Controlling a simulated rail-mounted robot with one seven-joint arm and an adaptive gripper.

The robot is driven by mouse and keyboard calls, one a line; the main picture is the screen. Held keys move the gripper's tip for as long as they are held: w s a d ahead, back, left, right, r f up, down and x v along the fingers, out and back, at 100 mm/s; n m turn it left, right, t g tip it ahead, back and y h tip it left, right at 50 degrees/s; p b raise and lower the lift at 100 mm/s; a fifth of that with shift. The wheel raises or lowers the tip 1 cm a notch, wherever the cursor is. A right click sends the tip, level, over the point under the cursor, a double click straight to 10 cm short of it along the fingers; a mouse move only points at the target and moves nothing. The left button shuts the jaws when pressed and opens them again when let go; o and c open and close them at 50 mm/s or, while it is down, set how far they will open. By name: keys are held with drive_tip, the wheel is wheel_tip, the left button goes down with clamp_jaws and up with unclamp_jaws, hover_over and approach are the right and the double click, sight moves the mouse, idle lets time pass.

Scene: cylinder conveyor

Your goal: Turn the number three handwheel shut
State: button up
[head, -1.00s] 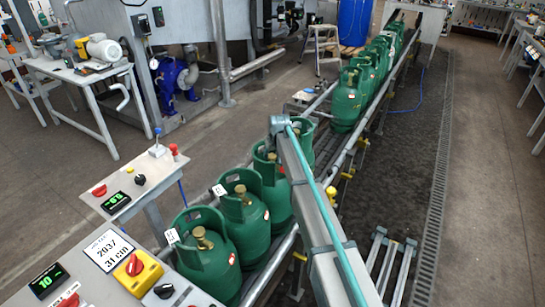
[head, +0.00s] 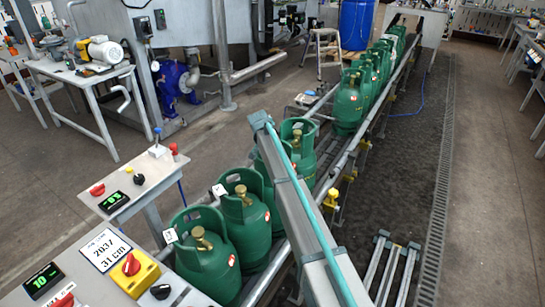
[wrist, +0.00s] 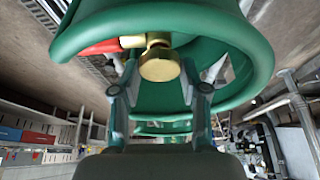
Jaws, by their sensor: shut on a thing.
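In the wrist view my gripper (wrist: 160,72) has its two fingers on either side of a round brass handwheel (wrist: 160,65) and is shut on it. The wheel sits inside the green collar (wrist: 262,60) of a gas cylinder, with a red piece (wrist: 100,47) beside its brass valve. In the head view the third cylinder from the front (head: 262,168) is mostly hidden behind my arm, and my gripper does not show there. The front cylinder (head: 207,262) and the second one (head: 246,218) stand upright with brass valves; a fourth (head: 298,140) stands beyond my arm.
More green cylinders (head: 348,100) stand along the conveyor (head: 328,172) towards the back. A control panel (head: 90,262) with a yellow-based red knob (head: 133,268) is at front left, and a smaller panel (head: 140,182) stands beyond it. The floor right of the conveyor is mostly clear.

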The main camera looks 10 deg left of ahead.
drive_tip(key=shift+a+m+h, duration=0.1)
drive_tip(key=shift+m+h, duration=0.2)
drive_tip(key=shift+m, duration=0.8)
drive_tip(key=shift+b, duration=0.3)
drive_tip(key=o, duration=1.1)
drive_tip(key=shift+o, duration=0.2)
drive_tip(key=v, duration=1.2)
drive_tip(key=shift+w, duration=0.2)
drive_tip(key=shift+a, duration=0.1)
